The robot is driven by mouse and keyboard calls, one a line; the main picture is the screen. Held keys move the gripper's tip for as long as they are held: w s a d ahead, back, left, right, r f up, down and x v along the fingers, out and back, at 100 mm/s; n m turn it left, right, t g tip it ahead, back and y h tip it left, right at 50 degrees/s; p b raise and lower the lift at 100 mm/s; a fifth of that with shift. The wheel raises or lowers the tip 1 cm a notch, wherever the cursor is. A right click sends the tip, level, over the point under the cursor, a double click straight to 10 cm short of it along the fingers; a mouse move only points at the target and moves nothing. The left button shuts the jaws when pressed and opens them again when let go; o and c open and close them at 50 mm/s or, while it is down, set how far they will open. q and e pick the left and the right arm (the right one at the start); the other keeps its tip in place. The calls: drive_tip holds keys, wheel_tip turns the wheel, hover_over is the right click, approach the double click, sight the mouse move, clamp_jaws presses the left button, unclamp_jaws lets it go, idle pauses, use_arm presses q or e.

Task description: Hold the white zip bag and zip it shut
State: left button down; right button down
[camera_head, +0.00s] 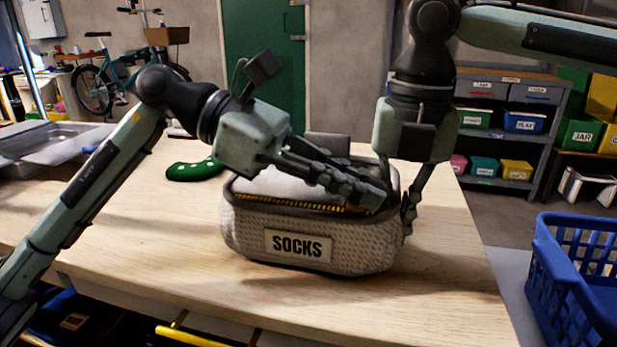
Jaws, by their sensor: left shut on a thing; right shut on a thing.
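The white zip bag (240,229) stands upright on the wooden table, a pale woven bag with a "SOCKS" label on its front. A yellow-toothed zip (290,207) runs along the front of its dark top edge, and pale cloth shows above it. My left gripper (380,197) reaches across the top from the left and is shut at the zip near the front right corner. Its fingers hide the small part that they grip. My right gripper (408,215) points down at the bag's right end and is shut on the bag there.
A clear tray (60,140) is at the table's far left. A blue basket (570,285) stands off the table at right. The table's front left is clear.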

use_arm(q)
drive_tip(key=shift+s+d, duration=0.2)
drive_tip(key=shift+d, duration=0.6)
use_arm(e)
drive_tip(key=shift+a, duration=0.1)
use_arm(q)
drive_tip(key=c, duration=1.6)
unclamp_jaws()
drive_tip(key=shift+a, duration=0.15)
drive_tip(key=shift+v, duration=3.95)
use_arm(e)
drive_tip(key=c, duration=1.6)
unclamp_jaws()
drive_tip(key=shift+c, duration=0.2)
